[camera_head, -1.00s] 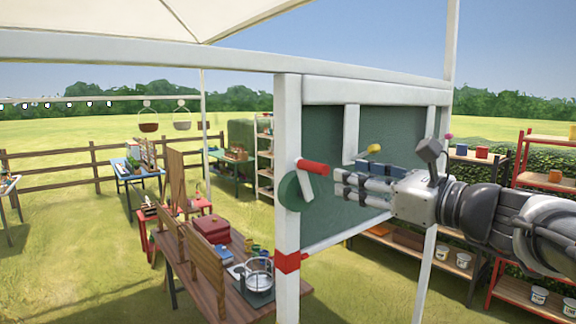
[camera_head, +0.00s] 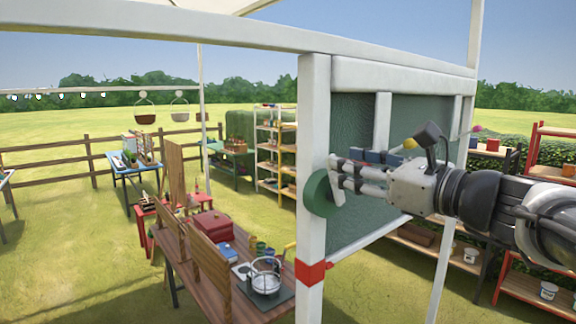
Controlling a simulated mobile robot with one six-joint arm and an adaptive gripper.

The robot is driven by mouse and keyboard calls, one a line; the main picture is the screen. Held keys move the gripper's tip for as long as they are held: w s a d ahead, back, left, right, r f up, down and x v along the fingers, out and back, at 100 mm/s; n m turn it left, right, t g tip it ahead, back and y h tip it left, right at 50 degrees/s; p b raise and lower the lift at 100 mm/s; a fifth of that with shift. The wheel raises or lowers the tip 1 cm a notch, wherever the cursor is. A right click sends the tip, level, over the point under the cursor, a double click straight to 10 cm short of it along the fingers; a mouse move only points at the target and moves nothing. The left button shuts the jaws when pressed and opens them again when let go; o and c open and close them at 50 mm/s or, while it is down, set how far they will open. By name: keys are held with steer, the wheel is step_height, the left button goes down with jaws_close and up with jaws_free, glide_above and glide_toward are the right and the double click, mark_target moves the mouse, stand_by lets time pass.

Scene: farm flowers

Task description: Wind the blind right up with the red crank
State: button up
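The blind (camera_head: 352,112) is a dark green sheet hanging low within a white frame. The crank has a round green disc (camera_head: 319,194) on the side of the near white post, with a short white arm (camera_head: 338,192) on it. My gripper (camera_head: 336,175) reaches in from the right, its fingertips overlapping the crank. The red handle does not show now; it seems hidden at the fingertips. I cannot tell whether the fingers are closed on it.
The near white post (camera_head: 312,130) has a red band (camera_head: 310,271) low down. A wooden table (camera_head: 215,285) with a red box (camera_head: 211,226) and a pan (camera_head: 266,280) stands left of it. Red-framed shelves (camera_head: 535,288) stand at the right. Open grass lies further left.

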steer(key=shift+w+a, duration=0.1)
steer(key=shift+w, duration=0.05)
steer(key=shift+c, duration=1.4)
jaws_close()
steer(key=shift+f, duration=0.15)
